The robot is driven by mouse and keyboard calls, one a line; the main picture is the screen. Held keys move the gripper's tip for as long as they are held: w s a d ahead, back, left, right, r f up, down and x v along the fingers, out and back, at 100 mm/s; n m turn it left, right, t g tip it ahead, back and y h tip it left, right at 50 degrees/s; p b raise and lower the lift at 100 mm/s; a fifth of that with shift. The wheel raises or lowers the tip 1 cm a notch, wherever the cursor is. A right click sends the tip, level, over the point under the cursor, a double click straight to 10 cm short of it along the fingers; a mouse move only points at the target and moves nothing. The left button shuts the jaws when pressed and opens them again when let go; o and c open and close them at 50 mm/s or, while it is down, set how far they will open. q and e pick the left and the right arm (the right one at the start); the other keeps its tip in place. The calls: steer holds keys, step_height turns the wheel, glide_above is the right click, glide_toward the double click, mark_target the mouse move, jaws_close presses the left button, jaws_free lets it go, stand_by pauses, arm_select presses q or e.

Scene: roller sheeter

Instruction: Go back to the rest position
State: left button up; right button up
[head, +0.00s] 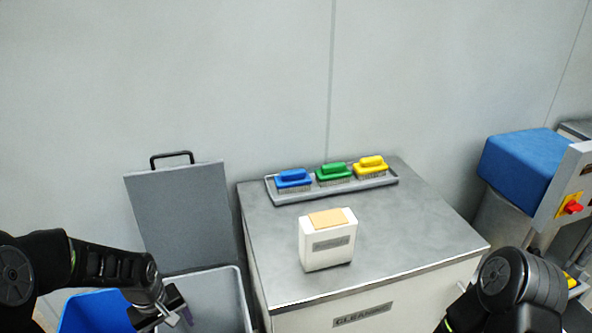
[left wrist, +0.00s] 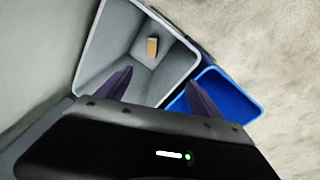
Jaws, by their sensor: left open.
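My left gripper (head: 176,314) is at the lower left of the head view, over the grey bin. In the left wrist view its two dark fingers (left wrist: 158,90) are spread apart with nothing between them. The grey bin (head: 244,300) stands open, and a small tan block (left wrist: 152,47) lies on its floor in the left wrist view. My right arm (head: 515,285) shows at the lower right of the head view, but its gripper is outside the picture.
A blue bin (head: 92,312) stands beside the grey bin, whose grey lid (head: 185,215) is raised. A steel cabinet (head: 420,235) carries a white box (head: 326,255) and a tray (head: 335,191) of blue, green and yellow brushes. A blue-covered machine (head: 520,165) stands at right.

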arm_select(q)
steer(key=d+f+m+t+h, duration=0.2)
steer(key=d+f+m, duration=0.3)
steer(key=d+f, duration=0.5)
steer(key=s+d+f+g+h, duration=0.1)
steer(key=s+d+f, duration=0.3)
steer(key=s+d, duration=0.3)
steer(key=s+d+f+m+g+h, duration=0.1)
steer(key=s+d+f, duration=0.3)
steer(key=s+d, duration=0.3)
steer(key=s, duration=0.3)
steer(key=shift+d+m+g, duration=0.2)
steer(key=shift+m+g, duration=0.1)
